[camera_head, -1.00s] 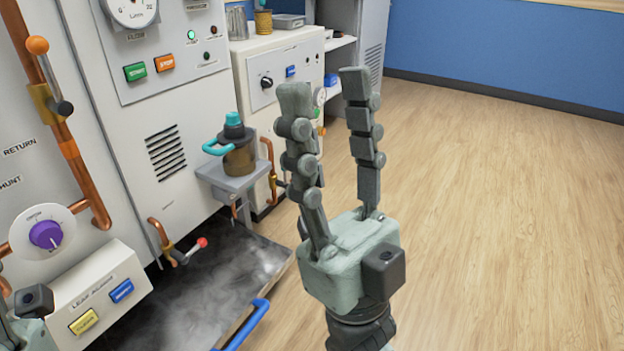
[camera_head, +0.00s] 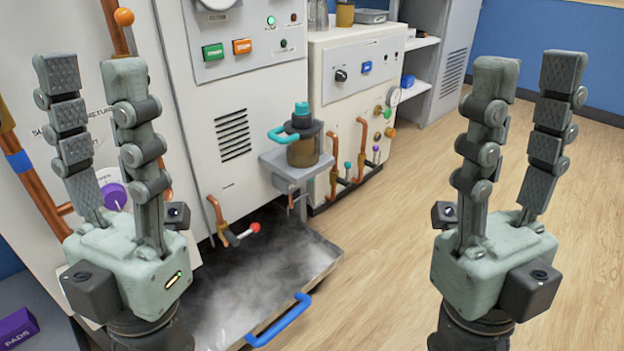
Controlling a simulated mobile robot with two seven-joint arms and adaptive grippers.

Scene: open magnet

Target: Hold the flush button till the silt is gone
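No button marked flush can be read in the head view. A green button (camera_head: 213,52) and an orange button (camera_head: 242,47) sit on the main cabinet's panel, with a blue button (camera_head: 367,67) on the smaller cabinet. A brown bowl with a turquoise cap (camera_head: 302,152) stands on a small bracket; whether it holds silt I cannot tell. My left gripper (camera_head: 92,75) is open and empty, upright in front of the cabinet's left part, covering much of it. My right gripper (camera_head: 530,72) is open and empty, upright over the floor at the right.
A grey tray (camera_head: 325,262) with whitish vapour and a blue handle (camera_head: 279,321) juts out low in front of the cabinet. A red-tipped lever (camera_head: 254,228) sticks out above it. A purple box (camera_head: 17,328) lies bottom left. The wooden floor at right is clear.

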